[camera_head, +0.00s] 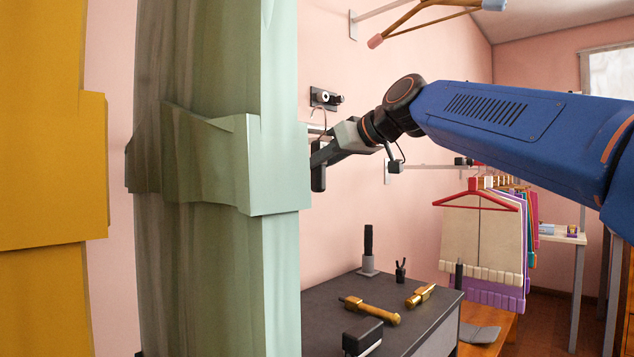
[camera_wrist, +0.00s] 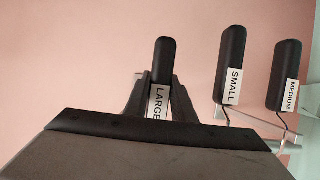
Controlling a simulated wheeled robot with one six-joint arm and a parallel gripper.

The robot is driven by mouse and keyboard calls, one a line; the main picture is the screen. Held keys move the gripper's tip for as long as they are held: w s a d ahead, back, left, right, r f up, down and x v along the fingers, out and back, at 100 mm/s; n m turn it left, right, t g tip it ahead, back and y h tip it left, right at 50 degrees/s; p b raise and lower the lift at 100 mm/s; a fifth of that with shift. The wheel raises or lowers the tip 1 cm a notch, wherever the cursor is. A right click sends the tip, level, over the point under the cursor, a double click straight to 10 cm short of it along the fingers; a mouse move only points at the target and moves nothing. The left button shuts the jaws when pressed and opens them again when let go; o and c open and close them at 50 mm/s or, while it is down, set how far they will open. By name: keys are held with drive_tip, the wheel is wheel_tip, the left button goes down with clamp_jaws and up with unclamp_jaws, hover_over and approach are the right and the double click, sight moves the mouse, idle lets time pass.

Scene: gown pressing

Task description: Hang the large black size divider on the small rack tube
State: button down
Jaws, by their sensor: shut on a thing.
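The large black size divider (camera_wrist: 162,60), labelled LARGE, is gripped between the fingers of my gripper (camera_wrist: 158,95) in the wrist view. In the head view my gripper (camera_head: 322,155) holds the black divider (camera_head: 318,172) upright beside the mint gown, with a thin wire hook above it. A pale tube (camera_head: 317,130) shows partly at the hook's height behind the gown. In the wrist view a grey bar (camera_wrist: 255,122) runs by the hooks of the small divider (camera_wrist: 231,65) and the medium divider (camera_wrist: 284,75). I cannot tell whether the large divider's hook touches the tube.
A mint gown (camera_head: 280,150) and a yellow gown (camera_head: 45,150) fill the left. A black wall fixture (camera_head: 325,98) is above the gripper. A dark table (camera_head: 400,300) with brass tools stands below. A rack of hanging cloths (camera_head: 480,240) is at the right.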

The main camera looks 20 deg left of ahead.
drive_tip(key=shift+s+d, duration=0.4)
drive_tip(key=shift+d, duration=0.6)
drive_tip(key=shift+s+d, duration=0.45)
drive_tip(key=shift+d, duration=0.6)
drive_tip(key=shift+s+d, duration=0.4)
drive_tip(key=shift+d, duration=0.6)
drive_tip(key=shift+w, duration=0.1)
